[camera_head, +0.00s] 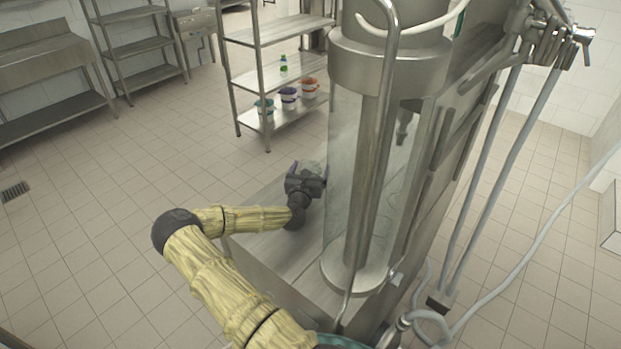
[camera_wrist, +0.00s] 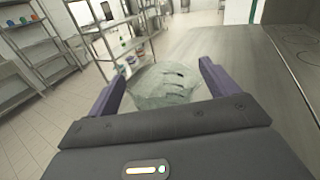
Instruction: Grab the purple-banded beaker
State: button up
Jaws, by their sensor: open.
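A clear, glassy beaker (camera_wrist: 165,88) stands on the steel worktop, between the two purple fingers of my gripper (camera_wrist: 160,74) in the wrist view. Its near lower part is hidden behind the gripper body, and I cannot make out a purple band on it. In the head view my gripper (camera_head: 308,170) is at the worktop, left of the large clear cylinder, with the pale beaker (camera_head: 311,165) only partly showing beyond it. The fingers are open on either side of the beaker; I cannot tell whether they touch it.
The filler's clear cylinder (camera_head: 342,150) stands close right of my gripper. A shelf rack (camera_head: 270,80) behind holds several coloured-rim buckets and a green bottle (camera_head: 283,66). Hoses (camera_head: 545,240) hang at the right.

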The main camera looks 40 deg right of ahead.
jog(key=c, duration=1.1)
jog(key=shift+o, duration=0.2)
jog(key=shift+r, duration=0.1)
notch_tip(320, 180, up, 10)
jog(key=shift+f+b, duration=0.1)
jog(key=shift+b, duration=0.95)
